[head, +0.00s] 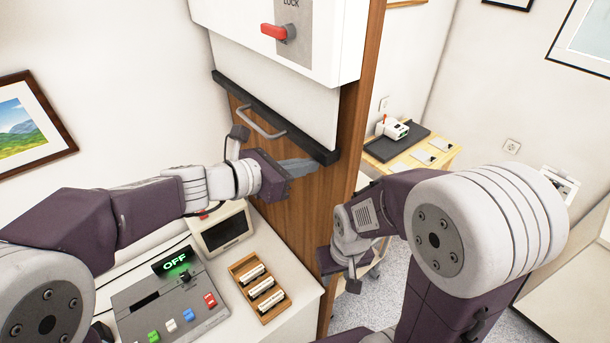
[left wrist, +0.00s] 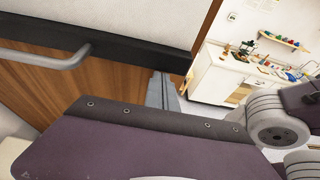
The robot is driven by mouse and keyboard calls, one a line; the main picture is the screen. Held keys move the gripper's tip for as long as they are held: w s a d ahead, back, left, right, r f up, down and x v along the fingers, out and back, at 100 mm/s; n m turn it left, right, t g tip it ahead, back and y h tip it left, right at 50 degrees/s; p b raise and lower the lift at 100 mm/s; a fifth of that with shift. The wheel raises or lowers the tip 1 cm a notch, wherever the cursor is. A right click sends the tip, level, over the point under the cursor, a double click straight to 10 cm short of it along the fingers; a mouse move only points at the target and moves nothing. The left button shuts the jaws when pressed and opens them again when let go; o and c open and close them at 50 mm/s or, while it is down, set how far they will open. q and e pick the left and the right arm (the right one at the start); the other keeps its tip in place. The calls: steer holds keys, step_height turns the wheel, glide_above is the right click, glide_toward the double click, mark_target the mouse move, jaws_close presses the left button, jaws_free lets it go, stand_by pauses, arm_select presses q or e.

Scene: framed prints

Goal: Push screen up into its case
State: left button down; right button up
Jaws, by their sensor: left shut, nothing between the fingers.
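The white screen (head: 285,85) hangs partway down out of its white case (head: 330,35), against a wooden panel. A black bar (head: 275,118) runs along its lower edge, with a grey handle (head: 258,124) below it. The bar (left wrist: 110,50) and handle (left wrist: 45,58) also show in the left wrist view. My left gripper (head: 306,166) is shut and empty, its fingertips just under the right part of the bar; I cannot tell whether they touch it. My right gripper (head: 352,284) hangs low at the right of the panel, its fingers too small to read.
A red-handled LOCK switch (head: 280,32) is on the case. Below my left arm, a counter holds a control box (head: 168,300) reading OFF, a small monitor (head: 222,229) and a wooden tray (head: 240,268). A side table (head: 445,152) stands beyond the panel.

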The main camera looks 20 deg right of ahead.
arm_select(q)
step_height(320, 180, up, 12)
steer(key=p, duration=0.7)
steer(key=shift+r+p, duration=0.25)
steer(key=shift+p, duration=0.15)
steer(key=shift+r+p, duration=0.3)
steer(key=shift+r, duration=0.3)
